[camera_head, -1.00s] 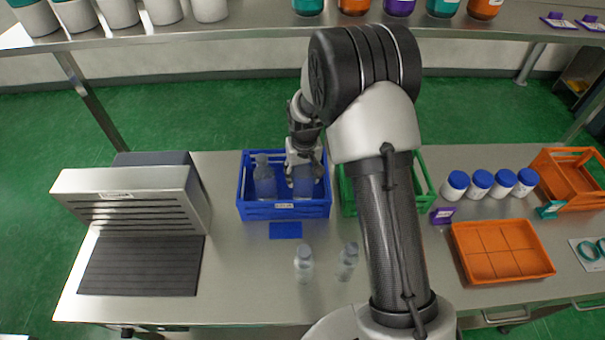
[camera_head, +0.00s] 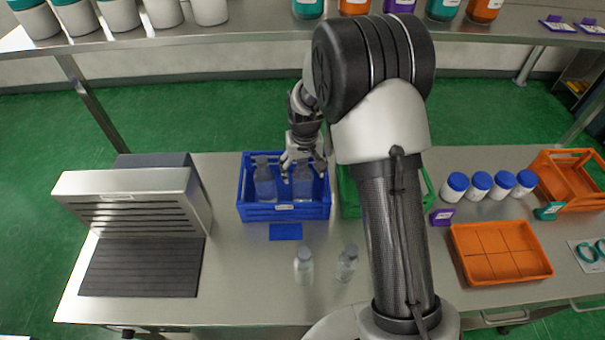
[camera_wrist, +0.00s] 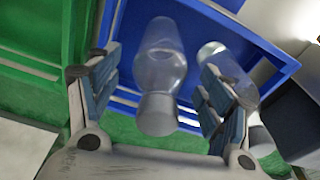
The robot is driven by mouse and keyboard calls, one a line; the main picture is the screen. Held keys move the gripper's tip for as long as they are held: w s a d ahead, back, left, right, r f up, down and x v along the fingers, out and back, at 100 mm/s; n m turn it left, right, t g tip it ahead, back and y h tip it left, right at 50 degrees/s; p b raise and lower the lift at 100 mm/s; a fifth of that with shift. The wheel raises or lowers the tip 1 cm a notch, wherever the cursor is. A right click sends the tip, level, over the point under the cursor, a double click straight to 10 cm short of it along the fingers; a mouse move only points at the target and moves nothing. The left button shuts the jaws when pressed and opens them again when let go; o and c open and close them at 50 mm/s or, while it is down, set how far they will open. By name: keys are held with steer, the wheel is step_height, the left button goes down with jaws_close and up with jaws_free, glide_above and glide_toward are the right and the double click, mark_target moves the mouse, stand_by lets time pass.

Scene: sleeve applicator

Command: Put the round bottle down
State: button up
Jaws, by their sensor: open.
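A clear round bottle (camera_head: 303,184) stands in the right part of the blue crate (camera_head: 256,213). My gripper (camera_head: 303,167) is open just above it, its fingers apart from the bottle. In the wrist view the bottle (camera_wrist: 160,75) shows between the two open fingers of my gripper (camera_wrist: 160,100), with a gap on each side. A second clear bottle (camera_head: 264,182) stands in the left part of the same crate; it also shows in the wrist view (camera_wrist: 228,68), behind the right finger.
Two clear bottles (camera_head: 304,265) (camera_head: 347,262) stand on the table in front of the crate. A blue card (camera_head: 286,231) lies before it. A green crate (camera_head: 348,202) is close on the right, partly hidden by my arm. A metal slatted unit (camera_head: 135,205) stands left.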

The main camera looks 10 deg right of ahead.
steer(key=r, duration=0.3)
steer(key=r+p, duration=0.1)
steer(key=r, duration=0.2)
steer(key=s+r, duration=0.1)
steer(key=r, duration=0.1)
steer(key=shift+r, duration=0.4)
steer(key=s+r+t, duration=0.2)
steer(key=s+r, duration=1.6)
steer(key=s, duration=0.3)
steer(key=s+f+t, duration=0.1)
steer(key=s, duration=0.8)
steer(key=shift+s, duration=0.35)
